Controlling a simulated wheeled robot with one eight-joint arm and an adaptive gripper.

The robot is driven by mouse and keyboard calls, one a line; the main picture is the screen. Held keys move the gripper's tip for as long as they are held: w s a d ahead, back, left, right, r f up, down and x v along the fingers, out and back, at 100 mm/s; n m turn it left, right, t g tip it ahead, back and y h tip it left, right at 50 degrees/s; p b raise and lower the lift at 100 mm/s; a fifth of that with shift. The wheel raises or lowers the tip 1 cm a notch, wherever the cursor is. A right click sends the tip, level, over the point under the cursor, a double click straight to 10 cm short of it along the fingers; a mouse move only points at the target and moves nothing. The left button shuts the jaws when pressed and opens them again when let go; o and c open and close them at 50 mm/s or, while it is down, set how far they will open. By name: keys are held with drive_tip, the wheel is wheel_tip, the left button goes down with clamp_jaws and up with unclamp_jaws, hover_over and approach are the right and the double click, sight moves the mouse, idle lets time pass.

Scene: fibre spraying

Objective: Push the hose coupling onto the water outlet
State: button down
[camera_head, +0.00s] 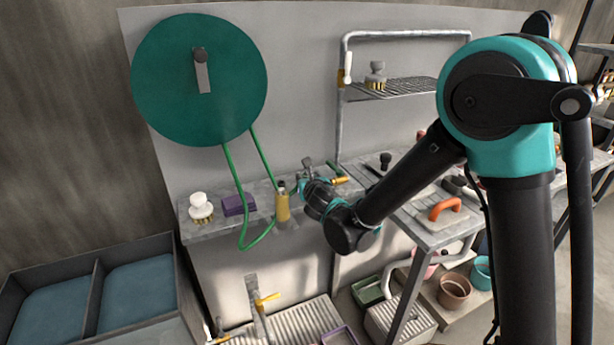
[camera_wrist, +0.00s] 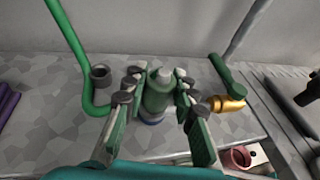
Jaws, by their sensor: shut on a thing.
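My gripper (camera_wrist: 158,98) is shut on an upright green cylinder (camera_wrist: 156,96) with a pale grey tip and a blue edge at its base, in the wrist view. I cannot tell whether this is the hose coupling. In the head view the hose (camera_head: 233,168) hangs in a loop from the reel. My gripper (camera_head: 303,187) is over the shelf there, its hold hidden. A grey fitting (camera_head: 307,164) stands behind it; I cannot tell whether it is the water outlet.
A yellow cylinder (camera_head: 283,207) is at the shelf's front edge, left of my gripper. A purple block (camera_head: 238,204) and white brush (camera_head: 200,208) stand further left. A brass-tipped nozzle (camera_wrist: 228,103) lies to the right. A pipe with a yellow lever (camera_head: 267,298) is below.

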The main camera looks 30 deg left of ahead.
drive_tip(key=shift+f, duration=0.35)
drive_tip(key=c, duration=1.1)
unclamp_jaws()
drive_tip(key=shift+c, duration=0.2)
drive_tip(key=v, duration=1.2)
